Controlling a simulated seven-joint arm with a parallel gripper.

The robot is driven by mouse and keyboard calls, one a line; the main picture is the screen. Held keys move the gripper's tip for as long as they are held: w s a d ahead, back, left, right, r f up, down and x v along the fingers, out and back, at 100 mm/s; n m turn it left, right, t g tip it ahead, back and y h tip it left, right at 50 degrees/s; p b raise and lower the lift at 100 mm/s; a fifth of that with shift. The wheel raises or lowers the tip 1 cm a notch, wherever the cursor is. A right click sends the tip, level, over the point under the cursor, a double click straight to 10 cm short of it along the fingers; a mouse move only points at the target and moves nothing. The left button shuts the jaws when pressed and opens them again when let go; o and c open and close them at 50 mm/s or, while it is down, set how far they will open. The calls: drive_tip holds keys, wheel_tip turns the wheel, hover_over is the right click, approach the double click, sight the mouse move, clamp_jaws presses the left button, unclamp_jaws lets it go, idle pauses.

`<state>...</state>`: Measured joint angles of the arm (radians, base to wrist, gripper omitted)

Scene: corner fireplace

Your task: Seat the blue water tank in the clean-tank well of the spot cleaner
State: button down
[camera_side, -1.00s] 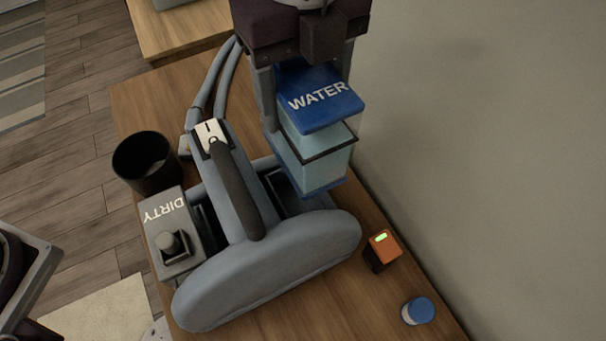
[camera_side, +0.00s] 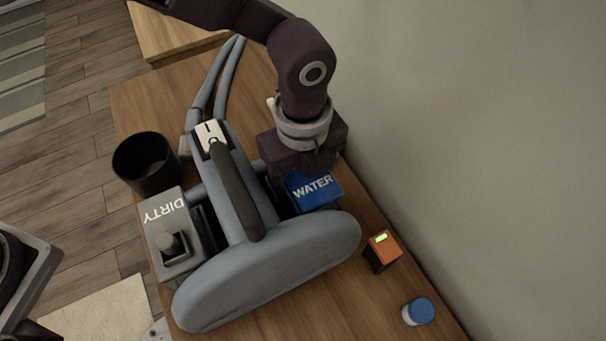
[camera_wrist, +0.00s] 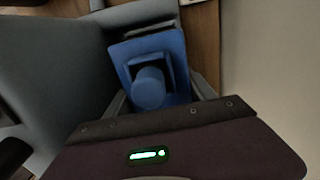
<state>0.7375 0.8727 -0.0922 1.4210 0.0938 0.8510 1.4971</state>
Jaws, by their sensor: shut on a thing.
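The blue water tank (camera_side: 314,191), marked WATER on its lid, sits low in the well on the right side of the grey spot cleaner (camera_side: 268,262). Only its blue top shows in the side view; its body is hidden in the well. My gripper (camera_side: 303,178) is right over the tank and shut on it, with the fingers mostly hidden. In the wrist view the tank's blue top (camera_wrist: 177,90) with a round cap lies between my gripper's fingers (camera_wrist: 163,103). I cannot tell whether the tank touches the well's floor.
The grey DIRTY tank (camera_side: 173,240) stands on the cleaner's left side. A black cup (camera_side: 147,165) is behind it. An orange box with a green light (camera_side: 381,251) and a blue-capped jar (camera_side: 418,311) stand at the right. The wall is close on the right.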

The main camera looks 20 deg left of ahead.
drive_tip(key=shift+c, duration=1.6)
unclamp_jaws()
drive_tip(key=shift+f, duration=0.1)
wheel_tip(320, 180, up, 12)
drive_tip(key=shift+r, duration=0.2)
